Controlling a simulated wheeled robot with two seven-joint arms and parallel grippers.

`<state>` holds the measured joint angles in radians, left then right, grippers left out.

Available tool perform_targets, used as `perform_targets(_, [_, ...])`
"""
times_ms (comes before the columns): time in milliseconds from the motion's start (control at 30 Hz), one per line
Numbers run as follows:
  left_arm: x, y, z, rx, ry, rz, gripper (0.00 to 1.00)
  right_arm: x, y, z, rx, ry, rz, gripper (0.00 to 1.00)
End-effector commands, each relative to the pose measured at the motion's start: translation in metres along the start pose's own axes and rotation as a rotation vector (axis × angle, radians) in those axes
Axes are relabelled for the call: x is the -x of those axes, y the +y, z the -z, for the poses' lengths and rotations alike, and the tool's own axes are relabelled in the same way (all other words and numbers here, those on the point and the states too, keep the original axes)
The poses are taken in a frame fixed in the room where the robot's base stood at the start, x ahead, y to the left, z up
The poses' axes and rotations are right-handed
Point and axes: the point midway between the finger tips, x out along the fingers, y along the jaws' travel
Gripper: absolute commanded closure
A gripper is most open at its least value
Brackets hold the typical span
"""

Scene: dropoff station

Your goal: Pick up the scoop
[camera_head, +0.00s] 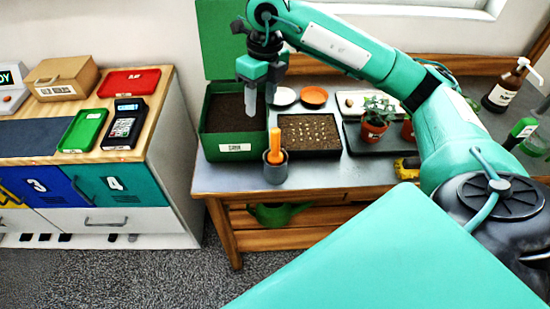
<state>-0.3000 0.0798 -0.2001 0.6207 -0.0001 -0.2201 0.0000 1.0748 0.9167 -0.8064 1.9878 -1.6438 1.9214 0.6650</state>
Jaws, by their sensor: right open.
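An orange-handled tool (275,142), which looks like the scoop, stands upright in a small grey cup (275,173) near the front edge of the workbench. Its lower end is hidden in the cup. My right gripper (260,100) points down above the green soil bin (235,152), up and to the left of the orange handle. Its jaws are open with nothing between them, and it does not touch the tool. My left gripper is not in view.
A black seed tray (310,152) sits right of the cup, with a potted plant (374,120) farther right. Two small dishes (284,96) (314,95) lie behind. A brown pump bottle (503,88) stands at far right. A wooden counter (150,92) with a card terminal (125,124) is left.

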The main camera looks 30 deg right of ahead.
Motion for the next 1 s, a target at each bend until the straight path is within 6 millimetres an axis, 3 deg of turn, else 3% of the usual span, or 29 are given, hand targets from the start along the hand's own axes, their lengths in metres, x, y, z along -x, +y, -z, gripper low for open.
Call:
perform_targets(100, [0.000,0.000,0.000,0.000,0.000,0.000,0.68,0.012,-0.021,0.005,-0.041,0.020,0.085,0.52])
perform_targets(233, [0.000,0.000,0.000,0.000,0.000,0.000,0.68,0.008,-0.027,0.007,-0.055,0.030,0.110,0.52])
perform_targets(700, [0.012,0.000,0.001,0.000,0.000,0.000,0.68,-0.063,-0.034,0.011,-0.053,0.032,0.105,0.52])
perform_targets(1000, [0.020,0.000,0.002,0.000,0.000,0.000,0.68,-0.081,-0.035,0.016,-0.051,0.032,0.105,0.52])
